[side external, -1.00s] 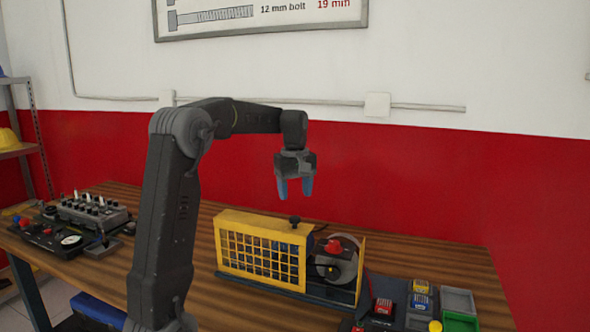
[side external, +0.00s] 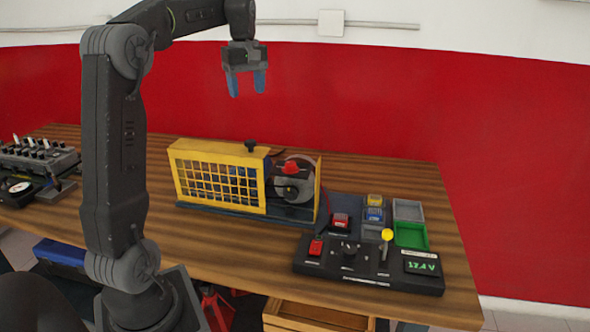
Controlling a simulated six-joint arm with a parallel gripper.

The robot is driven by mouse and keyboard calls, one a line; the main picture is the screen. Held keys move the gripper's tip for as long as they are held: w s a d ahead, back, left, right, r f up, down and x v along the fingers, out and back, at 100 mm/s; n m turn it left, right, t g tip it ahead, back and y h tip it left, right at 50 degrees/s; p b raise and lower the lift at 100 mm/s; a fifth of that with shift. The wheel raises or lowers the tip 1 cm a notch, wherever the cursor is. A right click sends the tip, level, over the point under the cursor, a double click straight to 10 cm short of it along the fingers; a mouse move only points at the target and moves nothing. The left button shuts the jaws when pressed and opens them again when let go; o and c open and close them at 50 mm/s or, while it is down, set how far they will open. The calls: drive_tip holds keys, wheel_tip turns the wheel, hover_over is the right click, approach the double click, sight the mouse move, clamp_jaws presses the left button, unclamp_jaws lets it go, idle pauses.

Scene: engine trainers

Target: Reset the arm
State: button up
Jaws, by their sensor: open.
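My gripper (side external: 246,84) hangs fingers down in the air above the bench, over the back of the yellow-caged engine trainer (side external: 218,178). Its two blue fingertips are apart with nothing between them. The arm is raised and bent at the elbow, clear of everything on the bench. The trainer has a yellow mesh guard with a black knob on top, and a grey disc with a red part shows at its right end.
A control panel (side external: 370,266) with a red switch, a yellow knob and a green display sits at the bench's front right. Behind it are small grey and green trays (side external: 410,234) and red, yellow and blue blocks. A switch box (side external: 38,158) stands at left. The wooden bench (side external: 225,240) is bare in front of the trainer.

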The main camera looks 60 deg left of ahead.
drive_tip(key=s+d+f+m+t, duration=0.15)
drive_tip(key=d+m, duration=0.25)
drive_tip(key=d, duration=0.4)
drive_tip(key=s+d+f+m+t+y, duration=0.1)
drive_tip(key=s+d+m, duration=0.25)
drive_tip(key=d, duration=0.45)
drive_tip(key=s+d+f+m+t, duration=0.1)
drive_tip(key=s+d+m, duration=0.1)
drive_tip(key=d+m, duration=0.45)
drive_tip(key=s+d+f+m+t+h, duration=0.1)
drive_tip(key=s+d+f+m+t, duration=0.1)
drive_tip(key=s+d+f+m, duration=0.2)
drive_tip(key=s+d+f, duration=0.2)
drive_tip(key=d, duration=0.1)
drive_tip(key=shift+s+d+f, duration=0.35)
drive_tip(key=shift+s+f, duration=0.05)
drive_tip(key=shift+w+r, duration=0.1)
